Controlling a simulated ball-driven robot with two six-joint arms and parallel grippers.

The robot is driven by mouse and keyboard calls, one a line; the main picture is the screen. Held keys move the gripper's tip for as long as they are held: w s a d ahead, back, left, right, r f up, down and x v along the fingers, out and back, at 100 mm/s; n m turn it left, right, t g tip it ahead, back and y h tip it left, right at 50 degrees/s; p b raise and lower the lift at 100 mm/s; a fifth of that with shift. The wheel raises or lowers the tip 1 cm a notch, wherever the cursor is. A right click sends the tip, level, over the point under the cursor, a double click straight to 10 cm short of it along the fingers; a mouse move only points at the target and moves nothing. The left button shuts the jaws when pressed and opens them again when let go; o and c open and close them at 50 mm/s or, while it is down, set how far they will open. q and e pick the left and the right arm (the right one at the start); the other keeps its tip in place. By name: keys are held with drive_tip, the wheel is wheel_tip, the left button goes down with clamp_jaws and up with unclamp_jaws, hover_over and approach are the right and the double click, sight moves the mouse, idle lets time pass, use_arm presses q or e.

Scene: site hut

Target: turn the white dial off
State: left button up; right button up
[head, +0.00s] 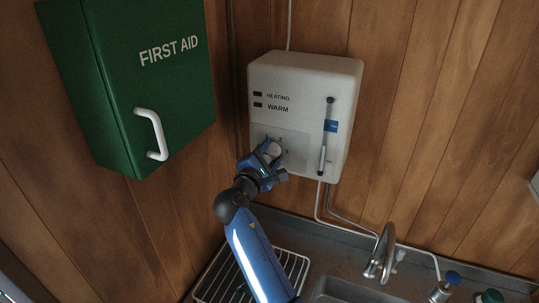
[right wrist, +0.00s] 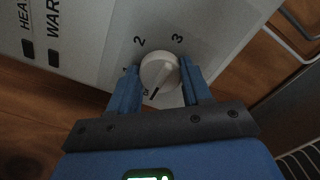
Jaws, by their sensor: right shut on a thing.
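The white dial (right wrist: 160,68) is round and sits on the front of a white heater box (head: 298,80). In the right wrist view, the marks 2 and 3 stand above it, and a partly covered mark is at its left. A short dark line near its lower edge points down and slightly left, close to a small label that I cannot read surely. My right gripper (right wrist: 162,88) is shut on the dial, one blue finger on each side. In the head view the gripper (head: 270,153) partly hides the dial. My left gripper is out of view.
A green first aid cabinet (head: 145,75) with a white handle hangs to the left. The box carries a slider (head: 327,135) with a blue tab. Below are a wire rack (head: 290,262), a tap (head: 383,255) and a sink. Bottles stand at the lower right.

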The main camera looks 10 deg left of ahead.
drive_tip(key=o, duration=1.1)
drive_tip(key=shift+c, duration=0.2)
drive_tip(key=shift+s, duration=0.1)
drive_tip(key=s+a+b, duration=0.2)
drive_tip(key=s+b, duration=0.2)
drive_tip(key=s, duration=0.6)
drive_tip(key=shift+s, duration=0.2)
drive_tip(key=shift+a, duration=0.1)
